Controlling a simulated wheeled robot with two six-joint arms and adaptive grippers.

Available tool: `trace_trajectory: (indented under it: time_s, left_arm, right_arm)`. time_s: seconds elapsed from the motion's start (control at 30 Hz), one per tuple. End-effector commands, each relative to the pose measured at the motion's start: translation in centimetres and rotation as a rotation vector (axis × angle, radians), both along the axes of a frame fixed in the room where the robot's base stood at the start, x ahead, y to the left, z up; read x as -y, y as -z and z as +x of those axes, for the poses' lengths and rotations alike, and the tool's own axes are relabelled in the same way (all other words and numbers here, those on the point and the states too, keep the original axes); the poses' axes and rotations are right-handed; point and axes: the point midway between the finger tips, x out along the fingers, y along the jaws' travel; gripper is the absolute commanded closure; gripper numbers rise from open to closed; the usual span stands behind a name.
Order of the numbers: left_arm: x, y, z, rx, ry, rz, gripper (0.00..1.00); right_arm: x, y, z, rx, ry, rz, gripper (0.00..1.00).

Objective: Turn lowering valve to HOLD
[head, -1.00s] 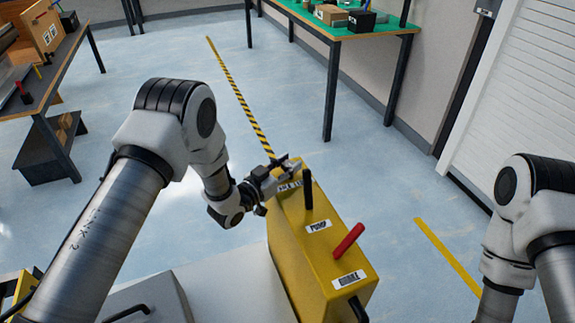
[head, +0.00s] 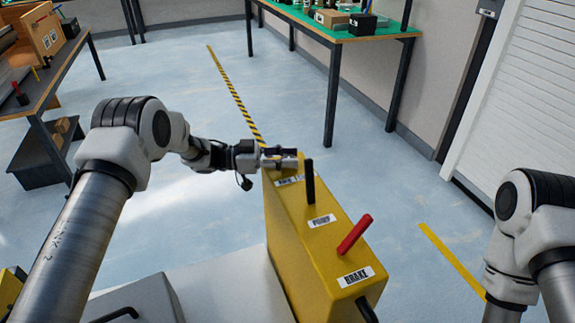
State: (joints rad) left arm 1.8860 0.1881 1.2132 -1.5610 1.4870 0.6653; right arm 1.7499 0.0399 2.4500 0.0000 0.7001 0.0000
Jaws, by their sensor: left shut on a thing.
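A yellow control box (head: 318,250) stands in the middle of the head view. On its top are a black lever (head: 310,182) beside a label reading PUMP (head: 321,221) and a red lever (head: 354,235) beside a label reading BRAKE (head: 355,276). A third label (head: 290,180), partly hidden and hard to read, lies at the far end. My left gripper (head: 284,160) is at that far end, shut on what appears to be the lowering valve, which its fingers mostly hide. My right arm shows at the right edge; its gripper is out of the picture.
A green-topped bench (head: 345,37) with boxes stands at the back. A white shutter (head: 505,120) closes the right side. Open floor with striped tape (head: 236,100) lies between.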

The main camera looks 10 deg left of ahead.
Motion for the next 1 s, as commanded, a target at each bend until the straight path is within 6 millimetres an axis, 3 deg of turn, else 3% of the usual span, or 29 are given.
trace_trajectory:
  time_s: [0.03,0.3,0.87,0.9,0.93,1.0]
  left_arm:
    - [0.0,0.5,0.1,0.004,0.028,0.001,0.99]
    - [0.1,0.2,0.1,0.002,0.15,0.0,0.99]
    - [0.1,0.0,0.0,-0.001,0.186,-0.001,0.99]
    - [0.1,0.0,0.0,0.0,0.186,-0.001,0.53]
    - [0.1,0.0,0.0,0.0,0.186,-0.001,0.43]
    - [0.1,0.0,0.0,0.0,0.186,-0.001,0.38]
  right_arm:
    - [0.0,0.9,0.0,0.0,0.0,0.0,0.43]
    - [0.0,2.4,0.0,0.0,0.0,0.0,0.43]
    - [0.0,2.6,0.0,0.0,0.0,0.0,0.43]
    - [0.0,2.6,0.0,0.0,0.0,0.0,0.43]
    - [0.0,2.6,0.0,0.0,0.0,0.0,0.43]
    - [0.0,2.6,0.0,0.0,0.0,0.0,0.43]
